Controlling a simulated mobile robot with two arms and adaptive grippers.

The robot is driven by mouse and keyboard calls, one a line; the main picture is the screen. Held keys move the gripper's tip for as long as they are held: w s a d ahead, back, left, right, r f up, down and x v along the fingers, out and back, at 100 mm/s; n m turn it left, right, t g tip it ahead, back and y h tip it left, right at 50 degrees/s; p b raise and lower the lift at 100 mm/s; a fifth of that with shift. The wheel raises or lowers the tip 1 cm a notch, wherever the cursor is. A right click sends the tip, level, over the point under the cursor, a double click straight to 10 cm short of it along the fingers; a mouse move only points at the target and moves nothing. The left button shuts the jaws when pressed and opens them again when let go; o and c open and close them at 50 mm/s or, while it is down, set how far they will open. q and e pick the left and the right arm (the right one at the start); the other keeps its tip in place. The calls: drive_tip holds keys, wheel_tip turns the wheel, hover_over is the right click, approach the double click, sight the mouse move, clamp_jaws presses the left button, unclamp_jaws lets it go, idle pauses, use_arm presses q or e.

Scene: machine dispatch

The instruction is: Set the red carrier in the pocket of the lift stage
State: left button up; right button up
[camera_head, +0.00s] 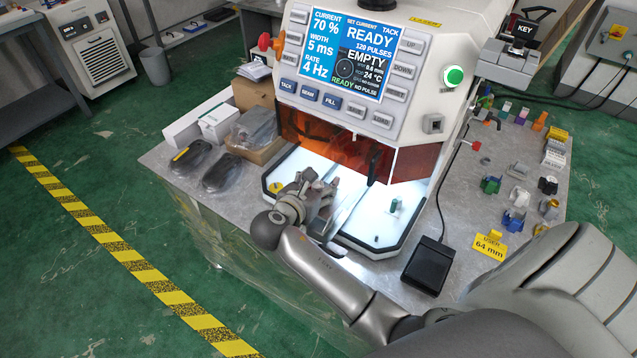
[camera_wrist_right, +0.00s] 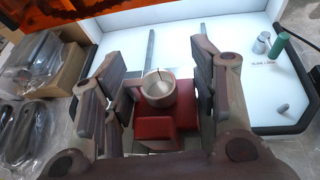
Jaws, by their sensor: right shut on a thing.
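My right gripper (camera_head: 318,192) reaches over the white lit work floor at the front of the machine. In the right wrist view the gripper (camera_wrist_right: 158,85) is shut on the red carrier (camera_wrist_right: 153,128), which sits between its two fingers. A pale round cup-like part (camera_wrist_right: 158,88) sits on the carrier. In the head view the carrier is hidden by the gripper and wrist. I cannot make out the pocket of the lift stage; the gripper covers part of the floor. My left gripper is not in view.
A green peg (camera_head: 395,207) stands on the lit floor (camera_head: 365,222). An orange window (camera_head: 335,150) is behind the gripper. Dark packaged parts (camera_head: 222,172) lie left, a black pedal (camera_head: 428,265) right. Small coloured parts (camera_head: 514,219) occupy the table's right side.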

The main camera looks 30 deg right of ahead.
drive_tip(key=shift+f, duration=0.2)
drive_tip(key=shift+f, duration=0.1)
drive_tip(key=o, duration=1.2)
drive_tip(key=shift+a, duration=0.15)
drive_tip(key=b+v, duration=0.1)
drive_tip(key=v, duration=1.1)
